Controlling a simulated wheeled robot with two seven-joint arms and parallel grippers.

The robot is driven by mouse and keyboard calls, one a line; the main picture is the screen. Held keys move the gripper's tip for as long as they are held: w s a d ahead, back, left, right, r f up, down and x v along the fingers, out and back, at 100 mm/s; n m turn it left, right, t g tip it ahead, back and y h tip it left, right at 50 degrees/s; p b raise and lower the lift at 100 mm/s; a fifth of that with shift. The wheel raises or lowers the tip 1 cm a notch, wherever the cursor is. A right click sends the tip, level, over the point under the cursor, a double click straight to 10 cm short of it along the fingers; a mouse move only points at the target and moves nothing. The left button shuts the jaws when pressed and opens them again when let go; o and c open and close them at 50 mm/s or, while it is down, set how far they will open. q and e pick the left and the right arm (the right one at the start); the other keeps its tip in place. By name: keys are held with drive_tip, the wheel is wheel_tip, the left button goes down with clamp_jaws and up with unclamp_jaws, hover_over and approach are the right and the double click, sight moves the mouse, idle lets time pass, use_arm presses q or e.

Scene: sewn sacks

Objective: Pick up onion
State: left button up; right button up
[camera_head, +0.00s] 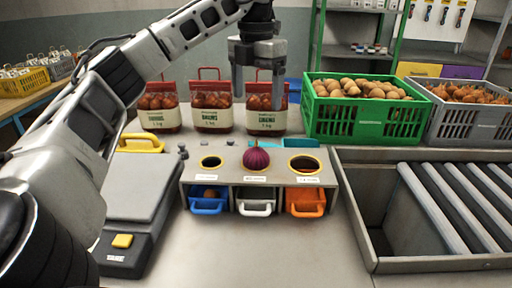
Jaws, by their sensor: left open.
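A purple onion (256,158) sits on the middle opening of a grey sorting stand (224,172), its pointed top up. My left gripper (257,102) hangs above and behind the onion, pointing down. Its two fingers are spread apart with no object held between them. A red sack of onions stands behind the fingers and shows between them. My right gripper does not show.
Labelled sacks (210,108) stand behind the stand. A green crate (330,124) of brown produce and a grey crate (443,124) are at the back right. A roller bin (377,236) is right, a scale (132,192) left. Coloured drawers (305,208) front the stand.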

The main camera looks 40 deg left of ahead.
use_arm(q)
drive_tip(key=b, duration=0.4)
approach(256, 152)
drive_tip(key=f, duration=0.3)
drive_tip(key=w+f, duration=0.1)
drive_tip(key=f, duration=0.1)
drive_tip(key=shift+a+f, duration=0.25)
drive_tip(key=shift+a, duration=0.15)
wheel_tip(256, 152, down, 5)
drive_tip(key=shift+a+f+p, duration=0.1)
drive_tip(key=shift+a+p, duration=0.05)
drive_tip(key=shift+p, duration=0.15)
drive_tip(key=shift+f, duration=0.2)
drive_tip(key=c, duration=1.1)
drive_tip(key=shift+c, duration=0.5)
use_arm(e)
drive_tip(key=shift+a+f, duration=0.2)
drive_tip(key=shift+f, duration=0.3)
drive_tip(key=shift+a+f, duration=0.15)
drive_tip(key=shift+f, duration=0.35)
use_arm(q)
drive_tip(key=shift+r, duration=0.1)
